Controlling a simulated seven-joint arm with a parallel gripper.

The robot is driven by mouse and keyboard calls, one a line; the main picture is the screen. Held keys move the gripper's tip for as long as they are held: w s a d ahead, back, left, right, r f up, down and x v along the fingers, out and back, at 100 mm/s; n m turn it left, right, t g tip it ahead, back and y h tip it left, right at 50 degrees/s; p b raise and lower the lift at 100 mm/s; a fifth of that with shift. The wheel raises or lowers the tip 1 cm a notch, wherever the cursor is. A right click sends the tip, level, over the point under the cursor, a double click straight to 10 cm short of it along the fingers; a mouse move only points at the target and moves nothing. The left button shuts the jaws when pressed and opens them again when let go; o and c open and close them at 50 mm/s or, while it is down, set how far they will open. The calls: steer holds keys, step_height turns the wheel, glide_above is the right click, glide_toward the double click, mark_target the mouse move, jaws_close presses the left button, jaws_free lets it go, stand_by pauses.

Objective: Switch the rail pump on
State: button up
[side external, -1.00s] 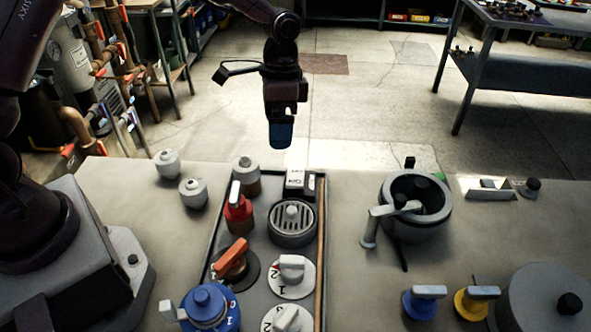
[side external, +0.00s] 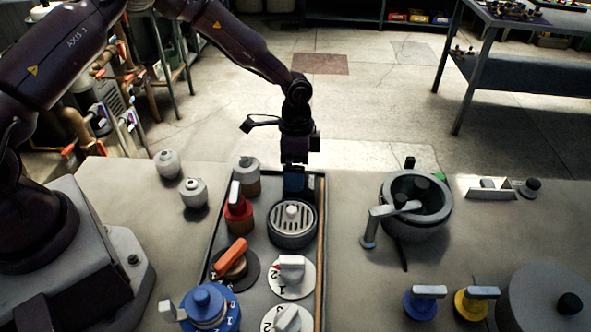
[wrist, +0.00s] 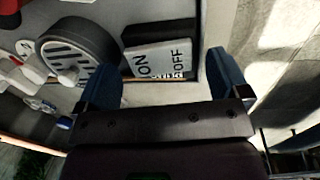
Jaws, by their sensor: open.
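A white rocker switch marked ON and OFF (wrist: 163,58) shows in the wrist view, with a dark block along its far side. A small label at its near edge is too small to read. I cannot tell which way the rocker is set. My gripper (side external: 293,183) points down at the far end of the panel tray in the side view and hides the switch there. In the wrist view my gripper (wrist: 162,66) is open, its two blue fingers on either side of the switch, with nothing held. I cannot tell if it touches the switch.
White dials (side external: 290,277) lie nearer. A grey pot (side external: 416,232) stands right of the tray.

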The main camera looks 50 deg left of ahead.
steer(key=shift+f, duration=0.5)
